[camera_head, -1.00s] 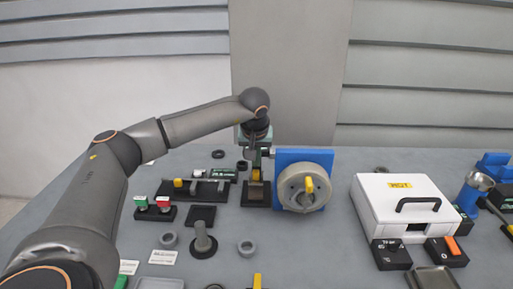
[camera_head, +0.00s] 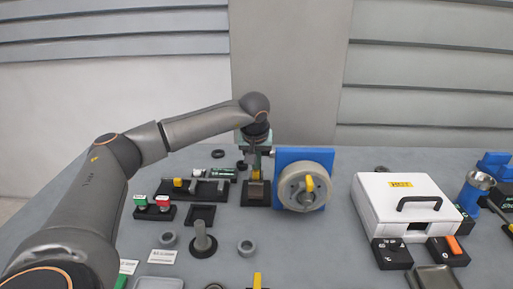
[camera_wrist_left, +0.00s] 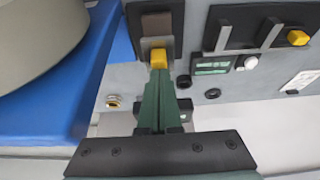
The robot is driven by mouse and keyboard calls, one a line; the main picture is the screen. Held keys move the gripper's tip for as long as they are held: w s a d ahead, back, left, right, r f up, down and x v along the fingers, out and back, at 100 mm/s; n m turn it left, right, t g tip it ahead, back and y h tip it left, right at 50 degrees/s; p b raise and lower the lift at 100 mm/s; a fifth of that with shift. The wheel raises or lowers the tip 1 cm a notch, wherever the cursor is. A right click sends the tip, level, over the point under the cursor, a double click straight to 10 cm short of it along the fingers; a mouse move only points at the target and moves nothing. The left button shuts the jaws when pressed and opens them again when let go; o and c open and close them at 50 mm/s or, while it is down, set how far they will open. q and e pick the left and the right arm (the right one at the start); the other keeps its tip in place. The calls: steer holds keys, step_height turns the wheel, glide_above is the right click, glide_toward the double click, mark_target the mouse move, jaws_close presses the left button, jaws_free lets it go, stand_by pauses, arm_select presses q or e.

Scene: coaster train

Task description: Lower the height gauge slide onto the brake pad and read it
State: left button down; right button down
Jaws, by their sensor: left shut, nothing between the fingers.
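The height gauge (camera_head: 256,199) stands on a black base left of the blue-backed wheel. In the left wrist view its slide (camera_wrist_left: 152,43) is a grey metal plate with a yellow knob (camera_wrist_left: 158,59). A brown block (camera_wrist_left: 156,24), apparently the brake pad, lies beside the plate on the black base. My left gripper (camera_head: 256,170) is above the gauge, pointing down. In the left wrist view its green fingers (camera_wrist_left: 160,78) are shut with nothing between them, tips at the yellow knob. I cannot tell whether the slide touches the pad. My right gripper is out of view.
A grey wheel (camera_head: 293,187) on a blue plate (camera_head: 325,163) stands close to the right of the gauge. A black rail fixture (camera_head: 205,190) lies left. A white case (camera_head: 380,205) stands further right. Rings and a post (camera_head: 203,240) are in front.

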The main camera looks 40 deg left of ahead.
mark_target(256, 172)
arm_select(q)
steer(key=shift+f+b, duration=0.7)
steer(key=shift+f, duration=1.05)
step_height(256, 172, up, 4)
steer(key=p, duration=0.3)
steer(key=shift+f, duration=0.25)
step_height(256, 172, up, 6)
steer(key=p, duration=0.5)
steer(key=shift+f, duration=0.2)
steer(key=shift+f, duration=0.1)
